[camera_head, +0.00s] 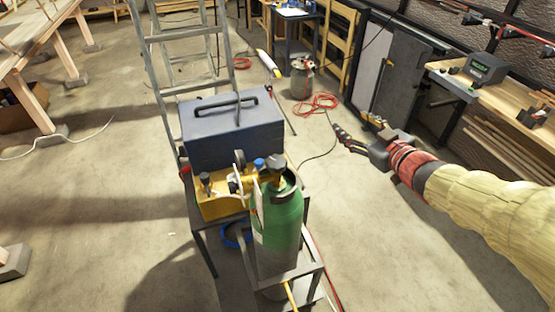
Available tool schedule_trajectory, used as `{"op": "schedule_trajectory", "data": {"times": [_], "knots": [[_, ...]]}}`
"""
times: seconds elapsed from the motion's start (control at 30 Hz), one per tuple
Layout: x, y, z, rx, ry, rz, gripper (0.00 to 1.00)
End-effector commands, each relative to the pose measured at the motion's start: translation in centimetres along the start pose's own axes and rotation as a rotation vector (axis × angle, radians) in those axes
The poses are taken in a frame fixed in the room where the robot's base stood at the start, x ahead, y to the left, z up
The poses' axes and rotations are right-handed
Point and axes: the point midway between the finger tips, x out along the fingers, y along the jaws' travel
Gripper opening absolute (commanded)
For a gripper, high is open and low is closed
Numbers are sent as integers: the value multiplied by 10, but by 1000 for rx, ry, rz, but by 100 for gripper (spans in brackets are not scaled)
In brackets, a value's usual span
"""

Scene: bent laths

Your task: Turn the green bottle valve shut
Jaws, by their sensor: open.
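The green bottle (284,222) stands upright in a metal stand in the lower middle of the head view. Its shoulder is brighter green and its body is partly behind the stand's frame. The dark valve knob (277,160) sits on top of the bottle, with brass fittings just below it. My gripper (352,125) is open and empty, to the right of the valve and higher in the picture. It is apart from the valve and the bottle. My arm comes in from the right edge in a padded sleeve.
A blue-grey toolbox (225,135) and a yellow device (222,198) with knobs sit on the stand beside the bottle. A ladder (165,60) rises behind. A workbench (505,90) stands at right. Orange cable (318,104) lies on the floor; floor left of the stand is mostly clear.

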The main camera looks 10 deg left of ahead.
Motion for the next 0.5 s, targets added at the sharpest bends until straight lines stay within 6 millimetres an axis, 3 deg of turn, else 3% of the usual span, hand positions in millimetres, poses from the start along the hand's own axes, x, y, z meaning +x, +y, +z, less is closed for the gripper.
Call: {"op": "schedule_trajectory", "data": {"times": [0.03,0.13,0.3,0.5], "knots": [[12,-22,4,5,46,-100,57],[21,-69,7,31,148,-308,57],[4,-135,14,116,271,-623,57],[-22,-168,21,197,337,-826,57]]}}
